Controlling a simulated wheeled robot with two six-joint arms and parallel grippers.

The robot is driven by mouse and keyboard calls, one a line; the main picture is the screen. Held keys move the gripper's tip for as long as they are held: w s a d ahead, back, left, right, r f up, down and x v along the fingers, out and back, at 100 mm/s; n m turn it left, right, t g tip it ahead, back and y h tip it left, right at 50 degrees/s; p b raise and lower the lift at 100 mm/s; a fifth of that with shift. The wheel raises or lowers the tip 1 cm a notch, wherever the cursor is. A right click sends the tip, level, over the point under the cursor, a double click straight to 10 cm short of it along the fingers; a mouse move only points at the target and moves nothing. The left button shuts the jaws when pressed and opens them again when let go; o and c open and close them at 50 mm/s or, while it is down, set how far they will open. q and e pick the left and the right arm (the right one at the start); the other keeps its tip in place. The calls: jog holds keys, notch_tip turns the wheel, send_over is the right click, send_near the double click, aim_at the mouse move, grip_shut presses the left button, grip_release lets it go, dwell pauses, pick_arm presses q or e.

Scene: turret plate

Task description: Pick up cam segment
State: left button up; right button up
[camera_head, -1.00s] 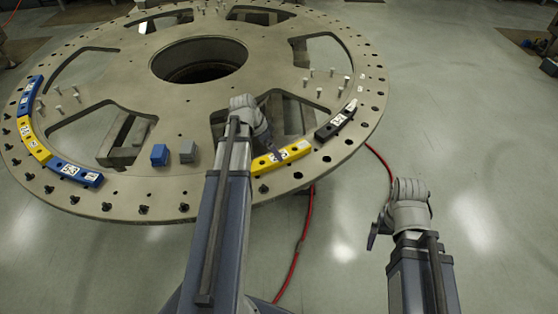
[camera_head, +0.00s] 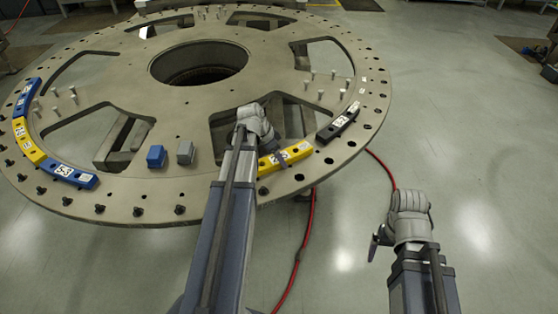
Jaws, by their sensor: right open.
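A yellow cam segment (camera_head: 268,166) with a white label lies on the near right rim of the big round turret plate (camera_head: 222,158). A black cam segment (camera_head: 337,125) lies further right along the rim. Blue (camera_head: 68,174), yellow (camera_head: 30,144) and blue (camera_head: 26,98) segments form an arc on the left rim. My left gripper (camera_head: 279,151) is at the yellow segment's far side and partly overlaps it in the picture; its jaw gap and any contact are unclear. My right gripper (camera_head: 378,241) is open and empty, off the plate above the floor.
A blue block (camera_head: 156,156) and a grey block (camera_head: 185,152) stand on the plate left of my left arm. Upright pins and rim bolts dot the plate, which has large cut-outs. A red cable (camera_head: 304,235) runs on the floor.

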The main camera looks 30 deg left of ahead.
pick_arm(q)
grip_shut()
dwell(0.4)
notch_tip(320, 180, up, 10)
jog(key=p, duration=1)
pick_arm(e)
notch_tip(320, 180, up, 10)
jog(key=shift+c, duration=0.4)
